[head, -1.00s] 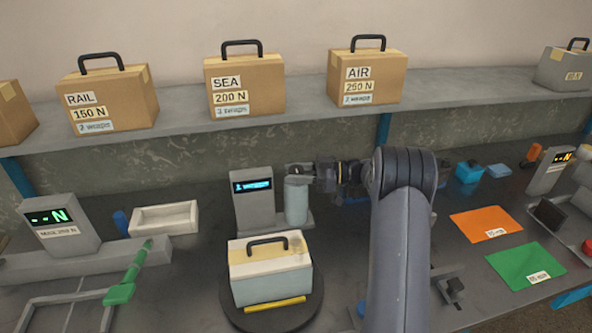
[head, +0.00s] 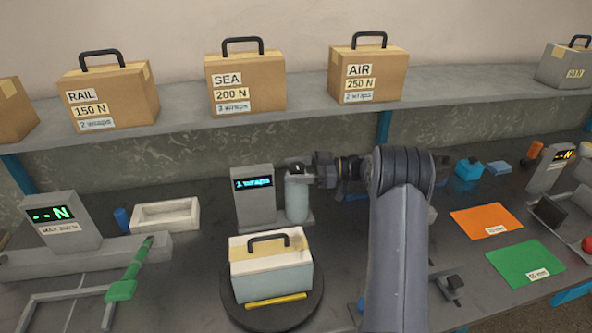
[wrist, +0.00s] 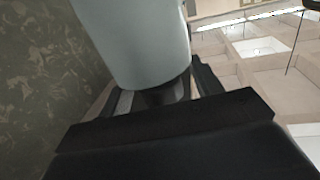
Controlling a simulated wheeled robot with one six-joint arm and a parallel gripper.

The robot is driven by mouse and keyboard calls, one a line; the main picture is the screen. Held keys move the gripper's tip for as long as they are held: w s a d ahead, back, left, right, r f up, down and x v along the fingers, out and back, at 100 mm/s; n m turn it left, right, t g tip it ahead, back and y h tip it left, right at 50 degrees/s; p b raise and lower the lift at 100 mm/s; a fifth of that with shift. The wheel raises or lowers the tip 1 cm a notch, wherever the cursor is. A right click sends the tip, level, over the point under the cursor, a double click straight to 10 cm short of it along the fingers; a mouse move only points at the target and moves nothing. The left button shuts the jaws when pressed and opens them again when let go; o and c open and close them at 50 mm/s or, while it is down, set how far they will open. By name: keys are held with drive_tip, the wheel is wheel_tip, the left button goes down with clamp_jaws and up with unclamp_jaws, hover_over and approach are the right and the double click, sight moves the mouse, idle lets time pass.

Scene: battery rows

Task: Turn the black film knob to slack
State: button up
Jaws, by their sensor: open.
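The film roll is a pale grey-blue cylinder (head: 297,200) standing beside a grey post with a blue-lit display (head: 254,183), which reads a number of wraps. The black film knob (head: 296,168) is a small dark piece at the roll's top. In the wrist view the roll (wrist: 135,40) fills the upper middle, with the dark knob (wrist: 165,95) at its end. My gripper (head: 302,172) is at the knob from the right, its open fingers on either side of it in the wrist view (wrist: 160,98). Contact and the knob's setting cannot be told.
A cream-topped case (head: 270,275) with a black handle sits on a round black turntable (head: 312,308) in front of the roll. A white tray (head: 165,216) and a green-handled lever (head: 130,275) are at left. Orange (head: 485,220) and green (head: 525,262) mats lie at right.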

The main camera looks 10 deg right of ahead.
sight(296, 166)
wheel_tip(296, 166, up, 10)
drive_tip(key=shift+r, duration=0.1)
idle(0.5)
wheel_tip(296, 166, down, 10)
drive_tip(key=shift+r, duration=0.1)
drive_tip(key=shift+f, duration=0.25)
drive_tip(key=shift+r+t, duration=0.1)
drive_tip(key=shift+t, duration=0.2)
idle(0.4)
